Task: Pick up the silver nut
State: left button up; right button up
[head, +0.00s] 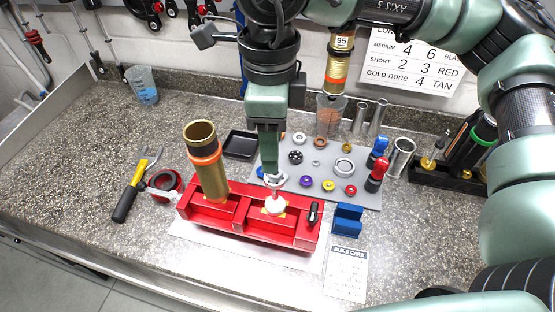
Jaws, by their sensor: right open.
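A small silver ring-shaped piece (316,163), which looks like the silver nut, lies on the grey mat (370,197) near its middle. It is too small to make out its shape well. My right gripper (273,182) points down at the mat's left edge, just behind the red fixture (250,232). It is left of the small silver piece and apart from it. Its jaws are open. A pale silver ring shows at its fingertips; I cannot tell whether they touch it. My left gripper is not in view.
Purple (306,181), yellow (328,185) and red (351,189) pieces lie around the nut, with a larger silver ring (344,166). A gold tube (208,165) stands in the fixture's left part. A black tray (241,144) lies behind.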

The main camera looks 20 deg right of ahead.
jog(key=shift+f, duration=0.4)
jog(key=f+p, duration=0.1)
jog(key=f, duration=0.1)
jog(key=f+p, duration=0.2)
jog(key=shift+w+f, duration=0.2)
jog(key=shift+f, duration=0.35)
grip_shut()
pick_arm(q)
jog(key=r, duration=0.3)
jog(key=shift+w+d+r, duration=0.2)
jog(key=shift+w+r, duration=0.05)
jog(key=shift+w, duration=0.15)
